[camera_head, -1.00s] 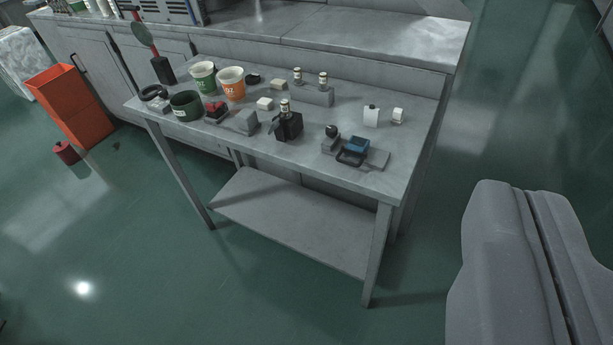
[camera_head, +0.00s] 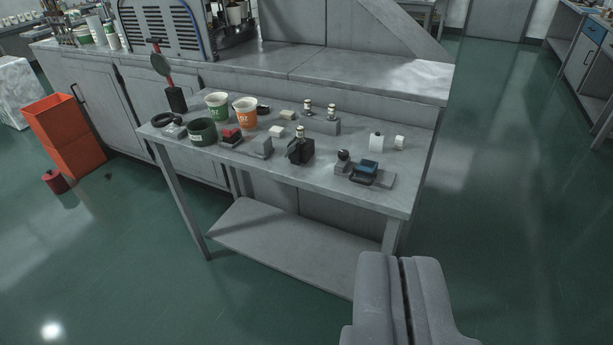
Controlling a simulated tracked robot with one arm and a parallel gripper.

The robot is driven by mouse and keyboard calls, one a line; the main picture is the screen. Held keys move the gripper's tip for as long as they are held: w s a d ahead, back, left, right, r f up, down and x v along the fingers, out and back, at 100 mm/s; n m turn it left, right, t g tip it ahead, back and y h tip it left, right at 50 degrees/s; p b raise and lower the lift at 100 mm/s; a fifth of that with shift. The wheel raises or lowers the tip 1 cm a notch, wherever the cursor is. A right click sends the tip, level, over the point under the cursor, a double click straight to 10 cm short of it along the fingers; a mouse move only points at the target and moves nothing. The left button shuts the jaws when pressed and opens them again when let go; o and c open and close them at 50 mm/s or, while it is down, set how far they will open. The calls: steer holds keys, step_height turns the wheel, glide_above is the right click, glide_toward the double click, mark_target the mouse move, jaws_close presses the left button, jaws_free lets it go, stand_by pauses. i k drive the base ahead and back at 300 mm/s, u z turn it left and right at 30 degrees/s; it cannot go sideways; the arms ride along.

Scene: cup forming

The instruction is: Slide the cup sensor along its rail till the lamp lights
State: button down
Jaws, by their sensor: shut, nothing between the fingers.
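The cup sensor and its rail are too small to name for sure. A red and black block (camera_head: 231,135) sits left of centre, beside a grey block. A black block with a small pale-topped part (camera_head: 300,150) stands between them. I cannot make out a lit lamp. A green cup (camera_head: 217,106) and an orange cup (camera_head: 245,113) stand upright behind. My gripper (camera_head: 404,260) is shut and empty, low in the picture, apart from these things.
The grey table (camera_head: 330,205) has a lower shelf (camera_head: 290,245). A counter with a machine (camera_head: 170,28) runs behind it. The floor at right is clear.

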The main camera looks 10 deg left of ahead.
mark_target(366, 167)
steer(key=u, duration=0.1)
steer(key=i, duration=1)
steer(key=z, duration=0.05)
